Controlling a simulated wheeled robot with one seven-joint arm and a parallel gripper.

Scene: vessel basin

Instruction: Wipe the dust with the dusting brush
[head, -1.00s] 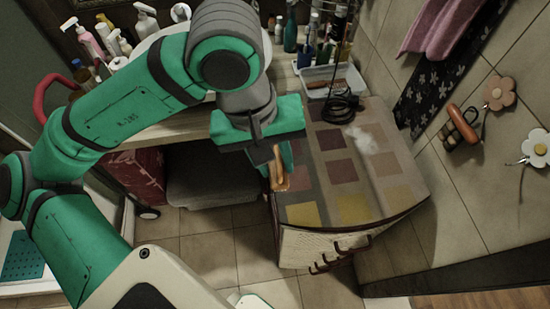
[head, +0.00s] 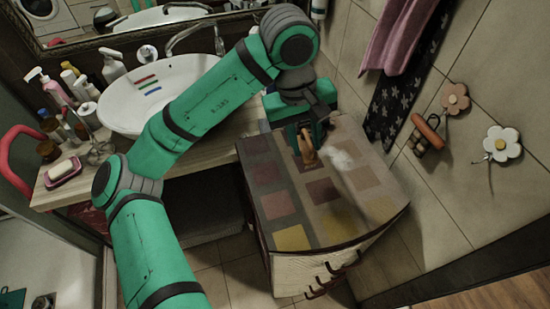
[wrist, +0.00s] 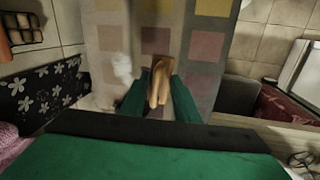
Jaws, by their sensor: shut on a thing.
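My gripper (head: 303,128) is shut on the dusting brush (head: 308,152), a tan, wooden-looking piece that points down over the checked cabinet top (head: 280,205). In the wrist view the brush (wrist: 158,82) sits between the green fingers (wrist: 160,100). The dust (head: 343,160) is a whitish, fluffy patch on the cabinet top, just right of the brush in the head view. The dust (wrist: 122,68) also shows left of the brush in the wrist view, apart from it. I cannot tell whether the brush touches the surface. My arm hides the back of the cabinet top.
A white basin (head: 150,95) and several bottles stand on the counter (head: 60,190) to the left. A tiled wall with flower hooks (head: 502,143), a brown-handled item (head: 428,132) and hanging towels (head: 395,35) bounds the right. The front of the cabinet top is clear.

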